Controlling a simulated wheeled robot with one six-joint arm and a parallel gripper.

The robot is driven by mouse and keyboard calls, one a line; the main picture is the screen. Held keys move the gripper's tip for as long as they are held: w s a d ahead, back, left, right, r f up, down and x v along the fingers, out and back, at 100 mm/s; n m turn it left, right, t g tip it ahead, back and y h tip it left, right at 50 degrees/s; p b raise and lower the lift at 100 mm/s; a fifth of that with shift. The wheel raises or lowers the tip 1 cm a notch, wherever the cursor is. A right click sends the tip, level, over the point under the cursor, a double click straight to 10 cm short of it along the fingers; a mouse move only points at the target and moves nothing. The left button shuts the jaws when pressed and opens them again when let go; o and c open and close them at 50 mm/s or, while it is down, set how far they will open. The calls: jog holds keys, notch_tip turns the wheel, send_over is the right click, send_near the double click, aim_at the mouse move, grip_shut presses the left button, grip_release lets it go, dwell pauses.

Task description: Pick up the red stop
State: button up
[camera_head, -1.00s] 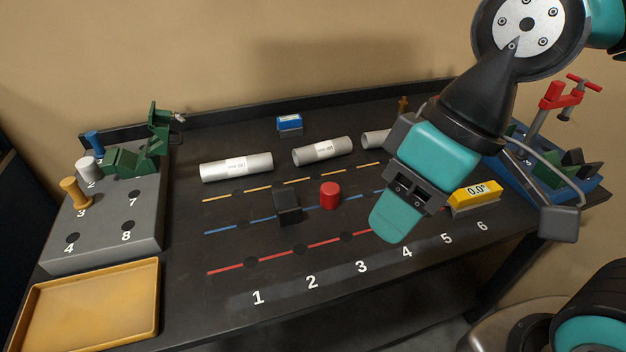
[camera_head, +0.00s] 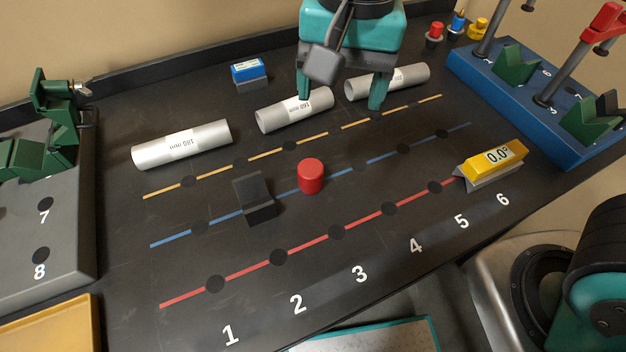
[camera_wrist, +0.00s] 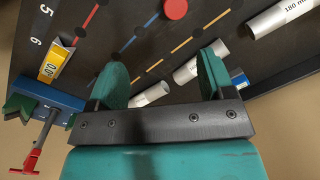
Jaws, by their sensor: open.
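The red stop (camera_head: 311,176) is a short red cylinder standing upright on the dark board, on the blue line, near the middle of the head view. In the wrist view the red stop (camera_wrist: 174,8) shows at the top edge, partly cut off. My gripper (camera_head: 341,93) is open, with its teal fingers apart and nothing between them. It is above the back of the board, beyond the red stop and apart from it. In the wrist view my gripper (camera_wrist: 163,78) also shows two spread fingers.
A black block (camera_head: 255,198) stands just left of the red stop. Silver tubes (camera_head: 182,145) lie behind it, one near my fingers. A yellow angle gauge (camera_head: 491,163) sits at right, and a blue fixture (camera_head: 520,110) with clamps stands behind it. The board in front is clear.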

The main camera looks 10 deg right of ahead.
aim_at(310, 168)
jog(key=a+f+m, duration=0.1)
jog(key=f, duration=0.7)
jog(key=w+a+f+m, duration=0.1)
jog(key=f, duration=0.4)
jog(key=shift+a+m+h+b, duration=0.3)
jog(key=shift+a+h+b, duration=0.05)
jog(key=shift+h, duration=0.05)
jog(key=shift+w+a+f, duration=0.1)
jog(key=shift+a+f, duration=0.1)
jog(key=shift+f, duration=1.35)
jog(key=shift+w+a+f, duration=0.1)
jog(key=shift+a+f, duration=0.1)
jog(key=shift+f, duration=1.3)
jog(key=shift+c, duration=0.4)
jog(key=c, duration=1.2)
